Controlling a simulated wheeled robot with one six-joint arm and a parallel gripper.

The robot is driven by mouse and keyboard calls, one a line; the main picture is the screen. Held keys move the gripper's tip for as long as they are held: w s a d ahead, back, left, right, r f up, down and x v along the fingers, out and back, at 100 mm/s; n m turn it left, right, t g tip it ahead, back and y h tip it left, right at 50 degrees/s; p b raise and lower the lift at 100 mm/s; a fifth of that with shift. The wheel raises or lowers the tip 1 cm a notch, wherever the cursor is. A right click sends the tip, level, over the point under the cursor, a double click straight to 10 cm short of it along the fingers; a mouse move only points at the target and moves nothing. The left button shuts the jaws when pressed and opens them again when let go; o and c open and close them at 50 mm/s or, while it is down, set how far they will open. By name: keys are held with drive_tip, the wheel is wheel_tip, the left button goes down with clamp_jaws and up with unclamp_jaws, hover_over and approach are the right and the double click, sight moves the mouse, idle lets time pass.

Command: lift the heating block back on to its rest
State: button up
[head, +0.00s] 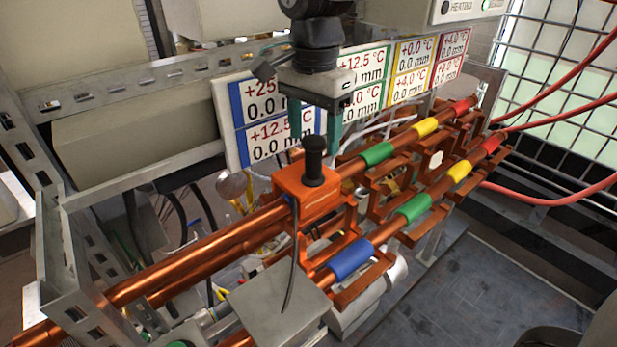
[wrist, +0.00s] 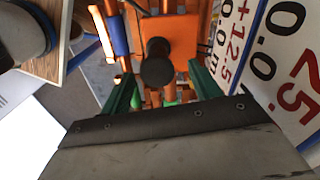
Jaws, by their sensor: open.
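The heating block appears to be the orange block (head: 300,190) on the rear copper pipe, with a black knob (head: 313,167) standing upright on it. A dark cable hangs from its side. My gripper (head: 314,146) is open above the block, its green fingers pointing down on either side of the knob's top. In the wrist view the block (wrist: 180,35) and the round knob (wrist: 158,66) lie between the open fingers (wrist: 163,76). I see no grip on the knob. I cannot tell which part is the rest.
Copper pipes (head: 190,250) with coloured bands run diagonally. A grey metal box (head: 270,300) stands in front of the block. Label boards (head: 268,120) stand close behind my gripper. A slotted metal frame (head: 75,260) is at left, and red hoses (head: 555,200) are at right.

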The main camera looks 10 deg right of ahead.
sight(314, 163)
wheel_tip(314, 163, down, 7)
drive_tip(key=shift+s+r, duration=0.15)
drive_tip(key=shift+r, duration=0.05)
clamp_jaws()
